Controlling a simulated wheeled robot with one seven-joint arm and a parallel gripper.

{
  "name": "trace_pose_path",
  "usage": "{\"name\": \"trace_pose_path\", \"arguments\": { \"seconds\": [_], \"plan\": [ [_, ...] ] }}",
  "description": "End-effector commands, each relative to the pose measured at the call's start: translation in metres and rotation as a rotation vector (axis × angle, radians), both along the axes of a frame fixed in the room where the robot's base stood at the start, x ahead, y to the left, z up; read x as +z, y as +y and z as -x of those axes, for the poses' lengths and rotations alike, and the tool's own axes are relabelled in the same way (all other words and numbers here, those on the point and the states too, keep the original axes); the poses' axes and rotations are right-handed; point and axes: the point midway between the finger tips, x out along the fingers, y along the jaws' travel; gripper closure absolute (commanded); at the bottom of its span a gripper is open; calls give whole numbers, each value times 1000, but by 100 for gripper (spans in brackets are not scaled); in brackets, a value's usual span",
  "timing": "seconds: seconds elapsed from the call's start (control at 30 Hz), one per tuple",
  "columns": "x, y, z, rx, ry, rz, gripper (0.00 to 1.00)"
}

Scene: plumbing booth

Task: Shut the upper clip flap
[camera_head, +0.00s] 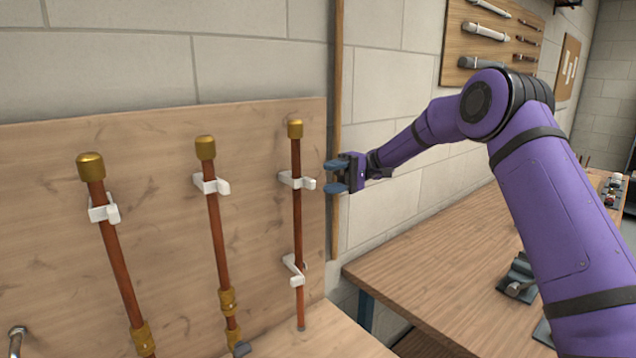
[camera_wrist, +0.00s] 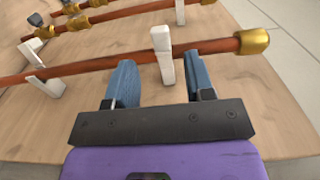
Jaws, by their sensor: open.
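The upper clip (camera_head: 290,178) is white and sits high on the right-hand copper pipe (camera_head: 297,222), below its brass cap. Its white flap (camera_head: 306,183) sticks out to the right toward my gripper (camera_head: 329,176). In the wrist view the upper clip flap (camera_wrist: 162,52) crosses in front of the pipe (camera_wrist: 105,66). My gripper (camera_wrist: 160,66) is open, with one blue finger on each side of the flap. The fingers look empty, and I cannot tell whether either touches the flap. The lower clip (camera_head: 294,268) sits further down the same pipe with a slanted white part.
Two more capped pipes, the middle one (camera_head: 217,240) and the left one (camera_head: 119,250), stand with white clips along the wooden panel (camera_head: 255,140). A wooden post (camera_head: 338,70) rises behind my gripper. A workbench (camera_head: 440,250) lies to the right.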

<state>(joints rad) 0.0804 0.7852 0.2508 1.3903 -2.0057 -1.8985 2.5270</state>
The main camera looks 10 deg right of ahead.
Motion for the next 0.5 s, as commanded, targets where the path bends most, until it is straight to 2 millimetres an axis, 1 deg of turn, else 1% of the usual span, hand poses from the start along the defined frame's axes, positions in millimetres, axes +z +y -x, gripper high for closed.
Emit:
{"name": "trace_pose_path", "arguments": {
  "seconds": [0.03, 0.1, 0.2, 0.33, 0.5],
  "plan": [
    [-1, -7, -6, -2, -1, 0, 51],
    [0, -16, -11, -1, -1, 0, 51],
    [-1, -25, -18, -1, 0, 0, 51],
    [0, -31, -21, 0, 1, 1, 51],
    [0, -32, -22, 0, 1, 1, 51]
  ]
}}
